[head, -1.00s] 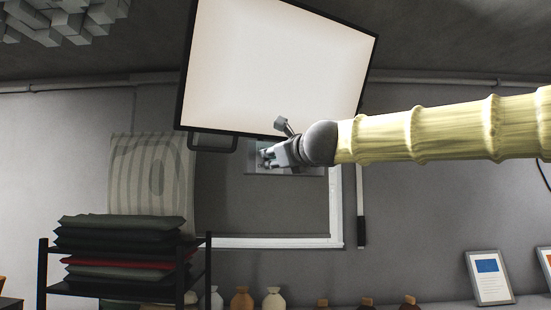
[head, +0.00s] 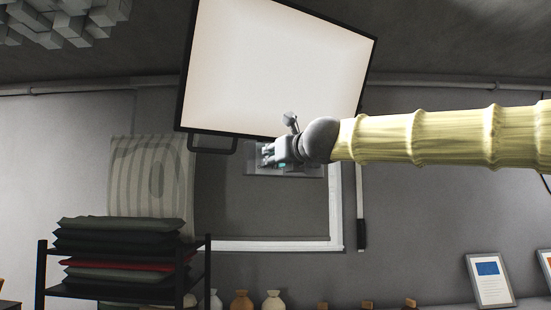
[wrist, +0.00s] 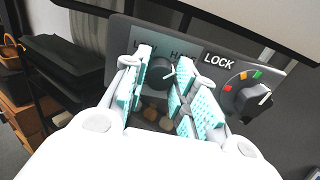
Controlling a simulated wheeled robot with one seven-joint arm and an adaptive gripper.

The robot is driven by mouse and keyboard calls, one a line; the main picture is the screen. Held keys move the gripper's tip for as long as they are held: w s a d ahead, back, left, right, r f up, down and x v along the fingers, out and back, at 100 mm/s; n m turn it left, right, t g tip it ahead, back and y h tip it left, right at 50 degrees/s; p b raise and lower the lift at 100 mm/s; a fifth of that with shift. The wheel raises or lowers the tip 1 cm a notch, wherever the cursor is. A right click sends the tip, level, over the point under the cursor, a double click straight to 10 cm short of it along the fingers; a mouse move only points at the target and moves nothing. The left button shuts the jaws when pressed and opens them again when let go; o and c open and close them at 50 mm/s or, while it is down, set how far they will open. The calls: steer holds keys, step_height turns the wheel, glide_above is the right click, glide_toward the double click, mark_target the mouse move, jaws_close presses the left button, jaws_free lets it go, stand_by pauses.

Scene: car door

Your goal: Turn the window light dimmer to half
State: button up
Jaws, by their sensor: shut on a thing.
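The window light (head: 275,70) is a large tilted panel, glowing whitish, in the head view. Below it a grey control panel (head: 312,160) is partly covered by my gripper (head: 270,154). In the wrist view, a dark dimmer knob (wrist: 160,73) with a small white mark sits under partly hidden lettering that seems to include "HALF". My gripper (wrist: 163,84) is shut on this knob, its teal pads on either side. The fingers hide part of the knob and its labels. A second dark knob (wrist: 252,101) with coloured marks stands to the right, near the word "LOCK".
A black rack (head: 42,270) with stacked cushions stands at the lower left. A striped cushion (head: 150,185) leans behind it. Several small pouches and framed cards (head: 490,280) line the bottom. The light's lower edge hangs close above my gripper.

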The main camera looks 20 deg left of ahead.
steer(key=o, duration=1)
steer(key=shift+w, duration=0.1)
steer(key=shift+o, duration=0.2)
steer(key=shift+d, duration=0.1)
steer(key=v, duration=1.2)
